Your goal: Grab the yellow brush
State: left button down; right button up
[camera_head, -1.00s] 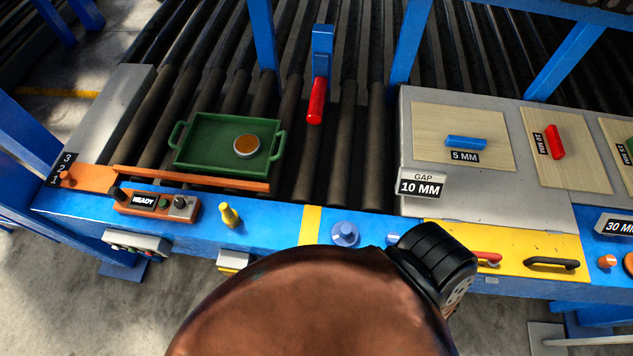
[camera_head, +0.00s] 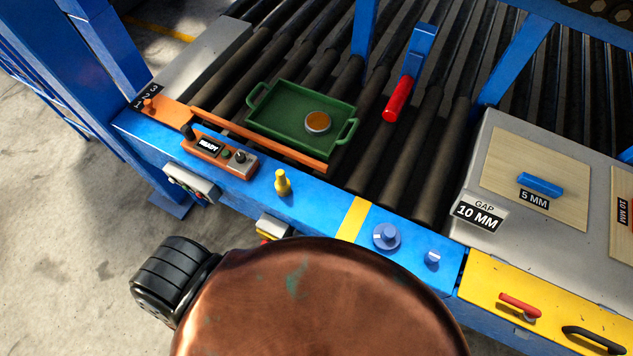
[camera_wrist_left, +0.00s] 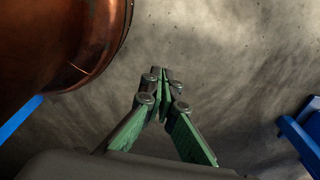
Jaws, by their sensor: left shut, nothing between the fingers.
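A small yellow piece (camera_head: 282,182) with a narrow neck and wider base stands upright on the blue front rail in the head view, right of the orange control box. It is the only loose-looking yellow item that could be the brush; no bristles can be made out. My left gripper (camera_wrist_left: 165,92) shows only in the left wrist view. Its green-padded fingers are shut with nothing between them, over bare grey floor. The yellow piece is not in that view. My right gripper is in neither view.
On the blue rail (camera_head: 322,207) are the control box (camera_head: 218,153) reading READY and a blue knob (camera_head: 385,236). Behind, a green tray (camera_head: 290,122) holding a round tin (camera_head: 318,122) rests on rollers, near a red-handled lever (camera_head: 396,100). A blue beam (camera_wrist_left: 300,138) shows in the wrist view.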

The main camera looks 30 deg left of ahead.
aim_at(282, 184)
jog(key=z, duration=0.15)
jog(key=k, duration=0.55)
jog(key=u, duration=1.1)
jog(key=i, duration=0.4)
jog(key=u, duration=0.1)
